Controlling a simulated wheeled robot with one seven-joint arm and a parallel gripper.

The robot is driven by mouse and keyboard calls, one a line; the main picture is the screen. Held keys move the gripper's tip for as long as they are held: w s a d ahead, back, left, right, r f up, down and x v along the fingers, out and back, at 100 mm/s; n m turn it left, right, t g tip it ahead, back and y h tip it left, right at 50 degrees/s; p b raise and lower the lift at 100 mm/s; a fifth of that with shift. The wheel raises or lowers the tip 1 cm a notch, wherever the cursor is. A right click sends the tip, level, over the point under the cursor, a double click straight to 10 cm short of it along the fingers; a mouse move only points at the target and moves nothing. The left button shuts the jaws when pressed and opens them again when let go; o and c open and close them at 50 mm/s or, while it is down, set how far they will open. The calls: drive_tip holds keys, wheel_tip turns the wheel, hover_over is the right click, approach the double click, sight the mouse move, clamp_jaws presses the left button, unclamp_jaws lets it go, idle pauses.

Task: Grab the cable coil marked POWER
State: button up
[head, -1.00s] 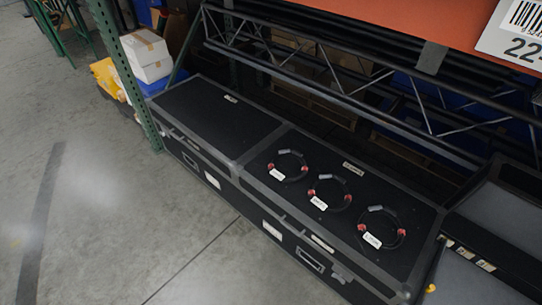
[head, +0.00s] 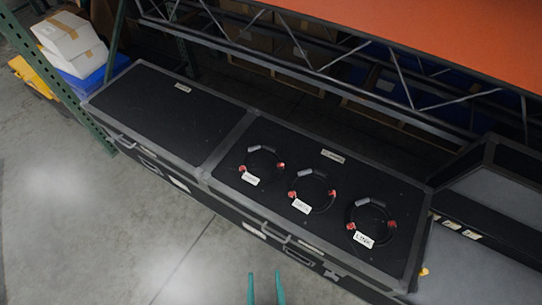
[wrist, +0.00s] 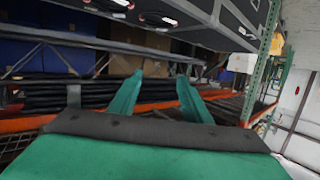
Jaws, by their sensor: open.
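Three black cable coils with red bands and white tags lie flat in a row on a black case (head: 400,262): a left coil (head: 262,150), a middle coil (head: 313,172) and a right coil (head: 371,203). The right tag seems to read LINK. The left and middle tags are too small to read, so I cannot tell which is POWER. My gripper (head: 265,288) shows as two teal fingertips at the bottom edge, in front of the case and apart from the coils. In the wrist view my gripper (wrist: 158,92) is open and empty; parts of coils show at the top edge.
The case's left section (head: 165,110) is bare on top. A black case with grey panels (head: 470,255) stands at the right. A green post (head: 65,85) stands left. The floor in front is clear.

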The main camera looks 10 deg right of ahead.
drive_tip(key=w+a+f+m, duration=0.1)
drive_tip(key=w+f, duration=0.8)
drive_tip(key=m+g+h, duration=0.2)
drive_tip(key=h, duration=0.2)
approach(279, 168)
drive_tip(key=x, duration=0.2)
drive_tip(key=shift+w, duration=0.45)
drive_tip(key=shift+w+d+f+g, duration=0.2)
drive_tip(key=shift+g, duration=0.1)
drive_tip(key=shift+w+d+f, duration=0.1)
drive_tip(key=shift+w+f, duration=0.15)
drive_tip(key=shift+w, duration=0.4)
drive_tip(key=shift+x, duration=2.2)
clamp_jaws()
